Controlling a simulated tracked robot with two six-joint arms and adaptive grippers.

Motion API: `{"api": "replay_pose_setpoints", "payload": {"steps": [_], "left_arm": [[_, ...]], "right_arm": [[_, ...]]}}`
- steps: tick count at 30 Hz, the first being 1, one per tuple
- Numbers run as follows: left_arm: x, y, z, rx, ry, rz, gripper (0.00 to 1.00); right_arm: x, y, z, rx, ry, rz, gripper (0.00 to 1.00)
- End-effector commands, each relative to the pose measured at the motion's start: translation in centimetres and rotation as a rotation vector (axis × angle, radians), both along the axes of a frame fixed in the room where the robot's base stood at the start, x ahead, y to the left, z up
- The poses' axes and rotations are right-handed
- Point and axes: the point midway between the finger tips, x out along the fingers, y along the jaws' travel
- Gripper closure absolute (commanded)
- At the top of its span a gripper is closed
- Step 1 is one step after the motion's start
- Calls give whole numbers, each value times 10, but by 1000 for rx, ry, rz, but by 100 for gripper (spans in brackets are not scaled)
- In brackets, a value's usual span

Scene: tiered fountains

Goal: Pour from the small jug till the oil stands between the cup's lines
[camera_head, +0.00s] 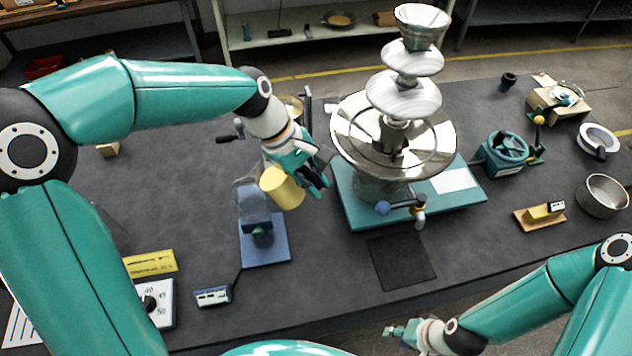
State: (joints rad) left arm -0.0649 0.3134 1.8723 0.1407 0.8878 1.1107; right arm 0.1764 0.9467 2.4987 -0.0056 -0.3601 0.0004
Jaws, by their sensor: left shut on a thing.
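My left gripper (313,176) is shut on a yellow cylindrical vessel, which I take as the small jug (283,188). It holds the jug in the air, tilted, at the front left of the fountain. The jug's left side is close to a greyish see-through vessel, perhaps the cup (247,190), on a blue stand (265,252). I cannot make out the cup's lines, any oil level or any stream. My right gripper (405,332) is low at the front edge, away from both; its fingers are too small to judge.
The steel tiered fountain (404,95) stands on a teal base (350,212) right of the jug. A dark mat (402,262) lies in front. A small display box (212,296), a yellow sign (150,264) and a dial box (156,303) are at left. A steel pan (603,196) is far right.

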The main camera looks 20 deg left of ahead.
Motion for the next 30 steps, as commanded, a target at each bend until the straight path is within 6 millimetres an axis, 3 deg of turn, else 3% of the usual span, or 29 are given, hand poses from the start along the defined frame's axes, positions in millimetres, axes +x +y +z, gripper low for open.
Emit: {"api": "replay_pose_setpoints", "payload": {"steps": [1, 6, 30], "left_arm": [[1, 1, -8, -21, -5, 3, 100], [1, 0, -15, -90, -14, 2, 100], [1, -3, -9, -87, -13, -4, 100]], "right_arm": [[0, 0, -11, 0, 0, 0, 60], [0, 0, -28, 0, 0, 0, 60], [0, 0, -21, 0, 0, 0, 60]]}}
